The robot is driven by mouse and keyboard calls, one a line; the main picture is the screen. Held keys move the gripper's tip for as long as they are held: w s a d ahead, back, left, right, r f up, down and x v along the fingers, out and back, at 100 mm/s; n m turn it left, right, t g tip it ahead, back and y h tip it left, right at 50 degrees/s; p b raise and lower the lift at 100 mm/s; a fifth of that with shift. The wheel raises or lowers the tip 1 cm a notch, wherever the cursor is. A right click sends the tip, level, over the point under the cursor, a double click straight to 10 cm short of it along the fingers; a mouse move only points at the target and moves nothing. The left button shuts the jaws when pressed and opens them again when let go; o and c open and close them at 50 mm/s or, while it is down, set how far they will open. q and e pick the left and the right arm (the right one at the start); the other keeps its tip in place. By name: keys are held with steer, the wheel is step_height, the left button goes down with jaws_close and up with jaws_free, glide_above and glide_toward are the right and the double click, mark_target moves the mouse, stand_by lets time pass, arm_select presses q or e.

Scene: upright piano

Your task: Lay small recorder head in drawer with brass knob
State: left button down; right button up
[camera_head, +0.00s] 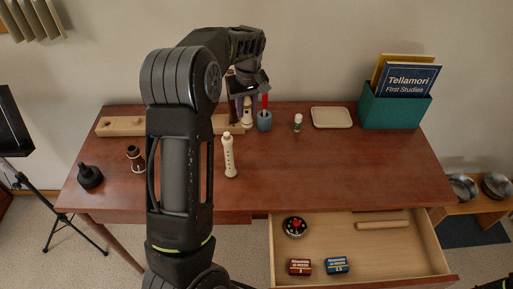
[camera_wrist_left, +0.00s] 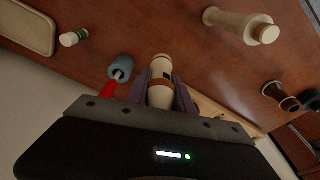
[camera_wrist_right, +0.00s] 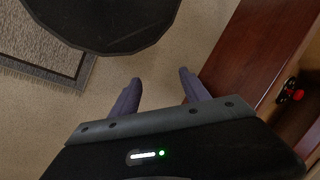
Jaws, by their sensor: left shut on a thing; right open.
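My left gripper (camera_head: 246,92) is shut on a small cream recorder head (camera_head: 247,113) with a brown band, at the back of the desk. In the left wrist view the recorder head (camera_wrist_left: 161,80) sits between the two fingers (camera_wrist_left: 160,85); whether it touches the desk or its stand is unclear. An open drawer (camera_head: 345,233) extends from the desk's front right. Its knob is out of view. My right gripper (camera_wrist_right: 158,85) is open and empty in the right wrist view, above the floor beside the desk.
A longer cream recorder part (camera_head: 229,157) is on the desk. A blue cup (camera_head: 264,121) stands close right of my left gripper. The desk's right front is clear.

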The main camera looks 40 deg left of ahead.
arm_select(q)
steer(key=shift+f, duration=0.1)
step_height(320, 180, down, 6)
steer(key=shift+p, duration=0.45)
steer(key=shift+f, duration=0.1)
step_height(320, 180, down, 3)
steer(key=shift+r+p, duration=0.1)
steer(key=shift+p, duration=0.25)
steer(key=shift+f, duration=0.35)
steer(key=shift+f, duration=0.2)
steer(key=c, duration=1.1)
jaws_free()
